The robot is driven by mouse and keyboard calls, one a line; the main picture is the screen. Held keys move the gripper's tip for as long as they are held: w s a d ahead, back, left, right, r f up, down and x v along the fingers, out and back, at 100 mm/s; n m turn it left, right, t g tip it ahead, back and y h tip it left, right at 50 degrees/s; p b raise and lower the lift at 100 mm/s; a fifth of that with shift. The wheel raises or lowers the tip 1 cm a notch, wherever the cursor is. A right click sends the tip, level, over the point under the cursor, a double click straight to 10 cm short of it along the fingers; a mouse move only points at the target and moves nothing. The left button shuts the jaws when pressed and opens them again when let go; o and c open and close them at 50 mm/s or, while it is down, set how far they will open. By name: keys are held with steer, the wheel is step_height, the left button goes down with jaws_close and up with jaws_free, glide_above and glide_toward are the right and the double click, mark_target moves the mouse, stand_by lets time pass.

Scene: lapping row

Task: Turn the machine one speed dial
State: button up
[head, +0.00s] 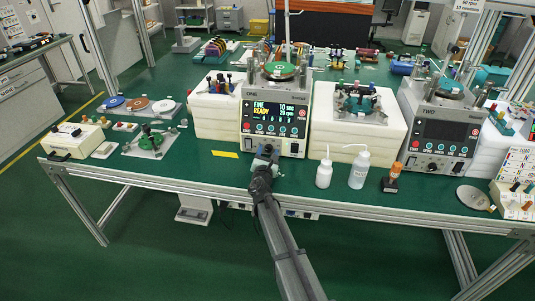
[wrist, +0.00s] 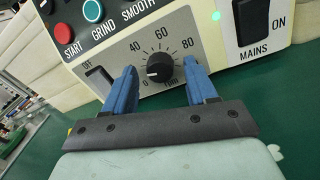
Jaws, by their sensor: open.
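Machine ONE (head: 273,120) stands on the green bench with its display lit, showing FINE and READY. Its speed dial (wrist: 159,68) is a black round knob on a grey plate, with printed numbers such as 40, 60 and 80 around it, in the wrist view. My gripper (wrist: 161,80) is open, with one blue finger to the left of the dial and one to the right. Gaps show between the fingers and the dial. In the head view my gripper (head: 265,152) is at the lower front of machine ONE and hides the dial.
START button (wrist: 62,33), GRIND button (wrist: 92,11) and MAINS switch (wrist: 251,20) lie close around the dial. Machine TWO (head: 441,125), with a dark display, stands to the right. White bottles (head: 324,174) stand on the bench between them. A yellow strip (head: 225,154) lies left of my gripper.

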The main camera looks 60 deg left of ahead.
steer(key=c, duration=1.1)
steer(key=shift+o, duration=0.2)
steer(key=shift+m, duration=1.9)
steer(key=o, duration=1.1)
steer(key=shift+c, duration=0.2)
steer(key=shift+d, duration=0.1)
steer(key=v, duration=1.3)
steer(key=shift+s+d+f, duration=0.15)
steer(key=shift+s+d, duration=0.05)
steer(key=shift+s, duration=0.1)
